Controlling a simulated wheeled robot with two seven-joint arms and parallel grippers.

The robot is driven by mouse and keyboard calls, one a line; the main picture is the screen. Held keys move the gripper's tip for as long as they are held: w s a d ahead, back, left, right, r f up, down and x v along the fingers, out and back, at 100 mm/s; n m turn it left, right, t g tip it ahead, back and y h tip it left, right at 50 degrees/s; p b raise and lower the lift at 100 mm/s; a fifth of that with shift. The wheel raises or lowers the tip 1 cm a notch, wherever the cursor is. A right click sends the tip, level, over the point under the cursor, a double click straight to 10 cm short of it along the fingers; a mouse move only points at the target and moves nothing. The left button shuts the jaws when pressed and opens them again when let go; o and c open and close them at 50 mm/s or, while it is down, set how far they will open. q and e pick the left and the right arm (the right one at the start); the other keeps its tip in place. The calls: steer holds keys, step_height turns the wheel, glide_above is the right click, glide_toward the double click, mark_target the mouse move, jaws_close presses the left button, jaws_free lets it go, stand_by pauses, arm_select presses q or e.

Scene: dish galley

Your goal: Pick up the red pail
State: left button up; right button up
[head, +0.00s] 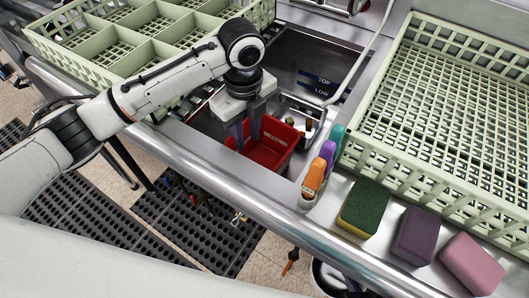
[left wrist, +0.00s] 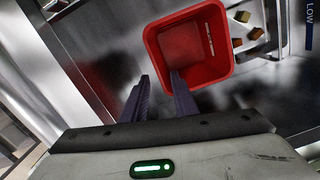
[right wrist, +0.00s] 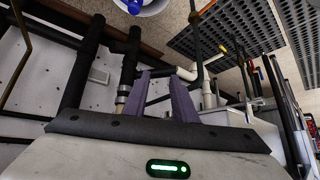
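The red pail (head: 280,154) stands upright in the sink well in the head view. It also shows in the left wrist view (left wrist: 213,66), where I look down into its open top; it looks empty. My left gripper (head: 245,142) points down at the pail's left side. In the left wrist view my left gripper (left wrist: 160,76) has its fingers apart, one outside the near rim corner and one overlapping the pail. Contact cannot be told. My right gripper (right wrist: 158,75) is open and empty over the floor area, away from the pail.
A small caddy (head: 297,122) stands behind the pail. Coloured bottles (head: 315,174) stand right of it. Green (head: 364,207), purple (head: 415,235) and pink (head: 471,264) sponges lie on the counter. Pale green racks flank the sink, left (head: 125,66) and right (head: 436,95).

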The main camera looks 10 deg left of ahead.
arm_select(q)
steer(key=shift+a+n, duration=0.45)
steer(key=shift+n, duration=0.65)
step_height(320, 180, down, 4)
steer(key=shift+f, duration=0.25)
step_height(320, 180, down, 6)
steer(key=shift+d+r, duration=0.1)
steer(key=shift+r, duration=0.05)
arm_select(e)
steer(key=shift+w+a+r+t, duration=0.2)
steer(key=shift+w+a+r, duration=0.25)
steer(key=shift+a, duration=0.15)
steer(key=shift+w+a+r+t, duration=0.2)
steer(key=shift+w+a+r, duration=0.1)
steer(key=shift+a+r, duration=0.25)
steer(key=shift+f, duration=0.1)
arm_select(q)
jaws_close()
